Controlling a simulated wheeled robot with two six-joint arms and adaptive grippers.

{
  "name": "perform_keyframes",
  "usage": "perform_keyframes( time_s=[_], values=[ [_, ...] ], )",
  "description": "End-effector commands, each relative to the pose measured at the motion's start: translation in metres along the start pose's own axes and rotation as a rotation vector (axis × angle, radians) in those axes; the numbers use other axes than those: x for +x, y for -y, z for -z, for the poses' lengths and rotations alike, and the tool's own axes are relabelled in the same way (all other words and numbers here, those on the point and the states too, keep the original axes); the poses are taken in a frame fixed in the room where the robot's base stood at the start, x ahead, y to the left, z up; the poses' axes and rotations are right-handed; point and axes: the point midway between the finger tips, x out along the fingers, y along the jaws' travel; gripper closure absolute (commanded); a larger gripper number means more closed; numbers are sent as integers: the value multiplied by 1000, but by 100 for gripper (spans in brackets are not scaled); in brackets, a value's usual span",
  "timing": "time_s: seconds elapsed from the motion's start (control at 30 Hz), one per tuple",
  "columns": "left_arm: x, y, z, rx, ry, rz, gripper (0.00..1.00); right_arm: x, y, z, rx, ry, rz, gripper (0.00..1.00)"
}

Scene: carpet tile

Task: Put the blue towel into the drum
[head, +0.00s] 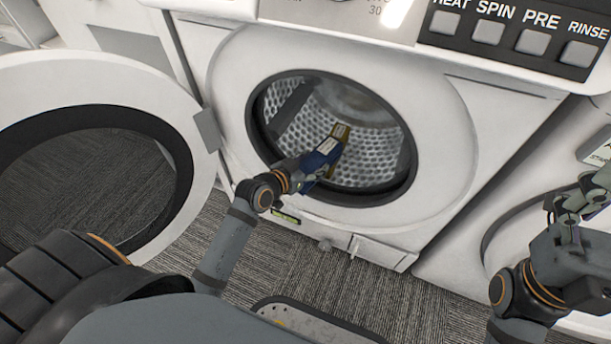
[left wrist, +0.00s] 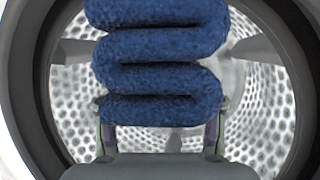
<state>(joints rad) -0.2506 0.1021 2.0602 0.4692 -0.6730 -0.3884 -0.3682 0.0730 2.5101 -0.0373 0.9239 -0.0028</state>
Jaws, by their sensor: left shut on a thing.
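The blue towel (head: 321,157) is folded in a zigzag of thick layers, seen close up in the left wrist view (left wrist: 160,75). My left gripper (head: 304,172) is shut on its near end, with a finger at each side of the lowest fold in the left wrist view. The towel's far end reaches into the round opening of the washing machine, in front of the perforated metal drum (head: 375,158). The drum surrounds the towel in the left wrist view (left wrist: 267,95). My right gripper (head: 578,207) is at the right edge, away from the towel; its finger gap is unclear.
The washer's round door (head: 172,92) stands open on the left. A dark rim (head: 409,184) rings the drum opening. Buttons (head: 488,31) line the panel above. Another white machine (head: 478,232) stands at right. Grey carpet (head: 345,285) lies below.

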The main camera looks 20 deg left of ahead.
Motion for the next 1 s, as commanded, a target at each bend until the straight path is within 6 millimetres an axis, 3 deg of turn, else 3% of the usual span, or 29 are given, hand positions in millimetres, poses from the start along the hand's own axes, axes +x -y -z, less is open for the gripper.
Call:
perform_keyframes(
  time_s=[0.27,1.0],
  values=[
    [36,10,12,-1,-7,1,96,-21,4,-2,-10,2,5,20],
    [123,33,30,-1,-5,-1,96,-42,7,-6,-25,6,10,20]
  ],
)
